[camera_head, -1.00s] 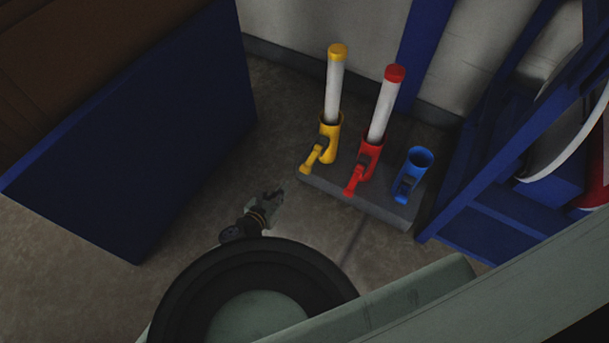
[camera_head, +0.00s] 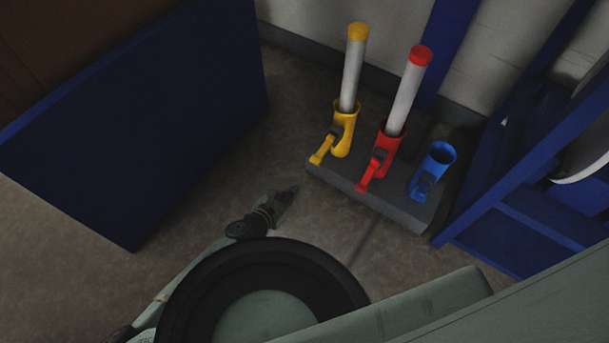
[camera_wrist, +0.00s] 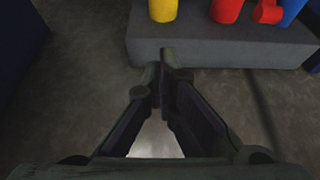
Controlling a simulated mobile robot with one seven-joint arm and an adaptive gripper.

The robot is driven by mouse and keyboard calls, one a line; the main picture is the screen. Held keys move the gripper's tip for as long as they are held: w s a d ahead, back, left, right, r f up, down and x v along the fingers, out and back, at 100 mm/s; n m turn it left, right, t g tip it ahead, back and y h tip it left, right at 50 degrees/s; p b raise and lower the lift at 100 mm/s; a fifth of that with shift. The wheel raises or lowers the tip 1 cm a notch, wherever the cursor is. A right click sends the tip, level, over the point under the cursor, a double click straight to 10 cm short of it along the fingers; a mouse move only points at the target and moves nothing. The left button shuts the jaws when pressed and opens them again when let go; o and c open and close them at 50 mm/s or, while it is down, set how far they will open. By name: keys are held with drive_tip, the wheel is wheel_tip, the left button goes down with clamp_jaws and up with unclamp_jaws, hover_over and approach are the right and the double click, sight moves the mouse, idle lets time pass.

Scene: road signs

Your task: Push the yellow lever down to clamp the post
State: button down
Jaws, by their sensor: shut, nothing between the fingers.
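The yellow lever (camera_head: 322,151) sticks out toward the front left from the yellow holder (camera_head: 344,133). A white post with a yellow top (camera_head: 353,66) stands in that holder, leaning slightly. The holder's lower part also shows in the wrist view (camera_wrist: 162,10), but the lever cannot be made out there. My gripper (camera_head: 293,190) is shut and empty, left of and in front of the grey base (camera_head: 359,194), apart from the lever. In the wrist view my closed fingertips (camera_wrist: 166,72) appear before the base's front face.
A red holder (camera_head: 383,150) with a red-topped post stands right of the yellow one. An empty blue holder (camera_head: 433,166) is further right. A blue panel (camera_head: 150,130) stands at left, a blue frame (camera_head: 510,215) at right. Bare floor (camera_head: 215,195) lies left of the base.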

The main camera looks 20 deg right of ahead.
sight(322, 152)
drive_tip(key=b+x, duration=0.2)
drive_tip(key=x, duration=0.7)
drive_tip(key=r, duration=0.1)
drive_tip(key=r+p, duration=0.1)
drive_tip(key=d+r, duration=0.1)
drive_tip(key=shift+w+r+p, duration=0.3)
drive_tip(key=shift+w+r, duration=0.05)
